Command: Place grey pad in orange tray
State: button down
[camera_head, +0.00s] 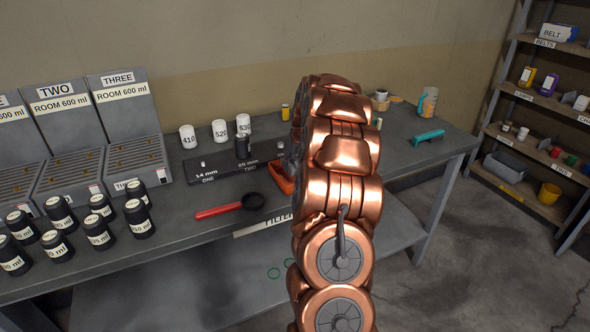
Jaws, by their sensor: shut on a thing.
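The orange tray (279,183) lies on the grey bench, with its right part hidden behind my copper-coloured arm. A small grey shape (284,152) shows at the arm's left edge, just above the tray; I cannot tell whether it is the grey pad or part of my gripper. I cannot make out the grey pad elsewhere. My gripper's fingers are hidden behind my arm, so I cannot see what they hold.
A dark board (215,174) marked with sizes and a red-handled tool (228,208) lie left of the tray. Numbered white cups (220,131) stand behind, and black canisters (100,233) stand at left.

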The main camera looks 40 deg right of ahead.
aim_at(297, 164)
jog(key=shift+w+d, duration=0.1)
jog(key=shift+d, duration=0.05)
jog(key=shift+f+p, duration=0.95)
jog(key=shift+f, duration=0.8)
jog(key=shift+f, duration=0.1)
jog(key=shift+f, duration=0.15)
jog(key=shift+c, duration=1.8)
grip_release()
